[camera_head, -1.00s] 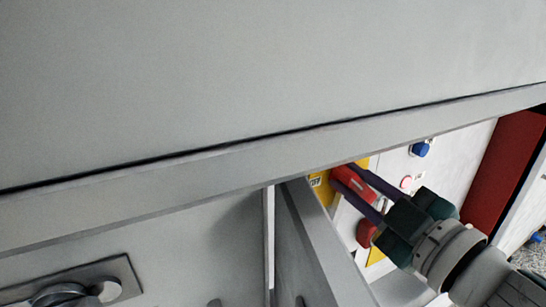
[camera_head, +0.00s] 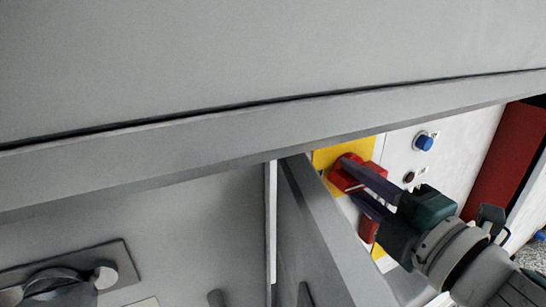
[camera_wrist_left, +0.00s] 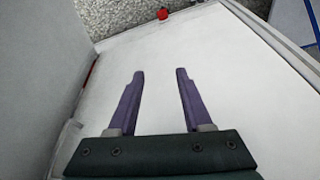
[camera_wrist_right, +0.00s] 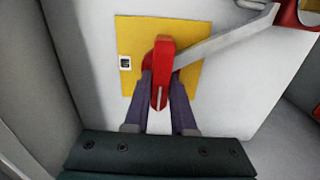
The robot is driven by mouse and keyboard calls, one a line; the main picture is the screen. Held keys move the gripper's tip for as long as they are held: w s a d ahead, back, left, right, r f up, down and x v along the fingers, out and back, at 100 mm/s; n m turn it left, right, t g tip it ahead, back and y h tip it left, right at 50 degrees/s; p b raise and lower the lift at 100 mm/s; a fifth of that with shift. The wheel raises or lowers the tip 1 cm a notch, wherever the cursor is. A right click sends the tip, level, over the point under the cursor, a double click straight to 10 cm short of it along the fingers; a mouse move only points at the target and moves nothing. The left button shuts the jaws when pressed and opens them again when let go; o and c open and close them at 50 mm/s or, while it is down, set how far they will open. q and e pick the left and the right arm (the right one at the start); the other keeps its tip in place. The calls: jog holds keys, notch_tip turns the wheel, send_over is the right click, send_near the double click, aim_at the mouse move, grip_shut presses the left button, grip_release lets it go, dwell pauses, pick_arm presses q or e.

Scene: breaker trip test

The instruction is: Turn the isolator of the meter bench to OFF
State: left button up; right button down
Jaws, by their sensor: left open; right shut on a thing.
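The isolator is a red rotary handle (camera_wrist_right: 162,60) on a yellow plate (camera_wrist_right: 188,30), on the pale panel of the meter bench. My right gripper (camera_wrist_right: 164,85) is shut on the handle, one finger on each side. In the right wrist view the handle lies nearly upright in the picture, its pale-marked end between the fingers. A small label (camera_wrist_right: 125,62) sits at the plate's left edge, too small to read. In the head view the right gripper (camera_head: 352,180) partly hides the handle. My left gripper (camera_wrist_left: 160,75) is open and empty over a white surface.
A grey metal bar (camera_wrist_right: 225,42) with a red end crosses beside the handle. A blue button (camera_head: 424,142) and a dark round lamp (camera_head: 409,177) are on the panel. A grey cabinet edge (camera_head: 200,150) and upright partition (camera_head: 320,220) stand close by.

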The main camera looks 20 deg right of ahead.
jog(key=shift+n, duration=0.3)
jog(key=c, duration=0.7)
grip_release()
jog(key=shift+c, duration=0.2)
jog(key=s+p, duration=0.1)
jog(key=s, duration=0.9)
jog(key=shift+d, duration=0.4)
